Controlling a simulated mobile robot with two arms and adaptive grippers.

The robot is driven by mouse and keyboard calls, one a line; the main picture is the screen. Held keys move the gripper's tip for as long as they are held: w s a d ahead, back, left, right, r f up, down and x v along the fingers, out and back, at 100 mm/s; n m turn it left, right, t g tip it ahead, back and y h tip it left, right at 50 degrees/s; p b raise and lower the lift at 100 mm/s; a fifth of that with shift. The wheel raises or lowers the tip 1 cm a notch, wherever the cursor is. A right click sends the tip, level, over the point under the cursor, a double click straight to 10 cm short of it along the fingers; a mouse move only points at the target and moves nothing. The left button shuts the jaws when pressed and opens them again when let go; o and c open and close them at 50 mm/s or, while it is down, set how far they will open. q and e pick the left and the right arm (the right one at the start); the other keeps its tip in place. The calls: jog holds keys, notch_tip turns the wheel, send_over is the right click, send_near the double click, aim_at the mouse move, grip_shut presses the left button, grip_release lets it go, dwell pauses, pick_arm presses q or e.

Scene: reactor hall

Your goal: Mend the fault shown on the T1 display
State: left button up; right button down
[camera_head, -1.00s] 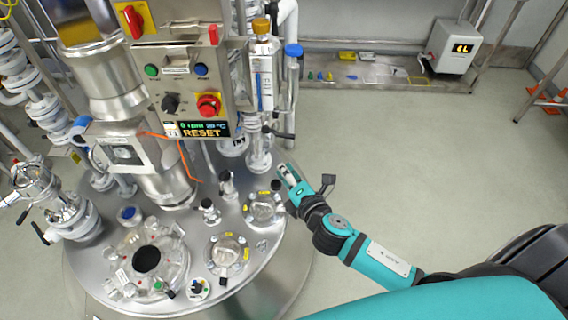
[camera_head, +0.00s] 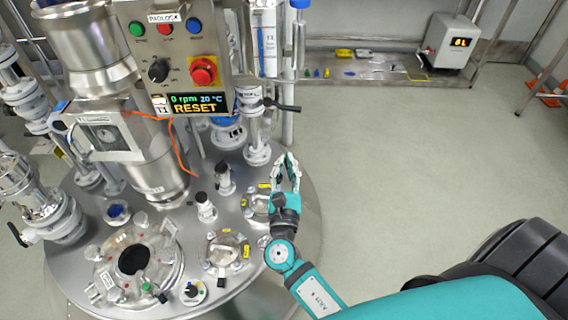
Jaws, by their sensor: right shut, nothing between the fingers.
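The T1 display (camera_head: 197,104) reads "0 rpm 20 °C" in green and blue, with "RESET" in orange below. It sits at the bottom of a steel control box (camera_head: 180,48). The box carries a red mushroom button (camera_head: 203,70), a black rotary knob (camera_head: 158,71), a green button (camera_head: 136,28), a small red button (camera_head: 165,27) and a blue button (camera_head: 193,25). My right gripper (camera_head: 285,161) is shut and empty, over the lid's right edge, below and right of the box. My left gripper is out of view.
The round steel reactor lid (camera_head: 220,280) bears several ports and fittings. A valve with a black lever (camera_head: 282,105) stands between box and gripper. An orange cable (camera_head: 180,150) hangs below the box. A bench (camera_head: 340,72) stands behind; the floor to the right is clear.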

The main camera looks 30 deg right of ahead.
aim_at(283, 106)
jog(key=w+d+r+p, duration=0.3)
jog(key=w+d+r, duration=0.1)
jog(key=w, duration=0.3)
jog(key=shift+w+d+r, duration=0.2)
jog(key=shift+w+r, duration=0.05)
jog(key=shift+r, duration=0.05)
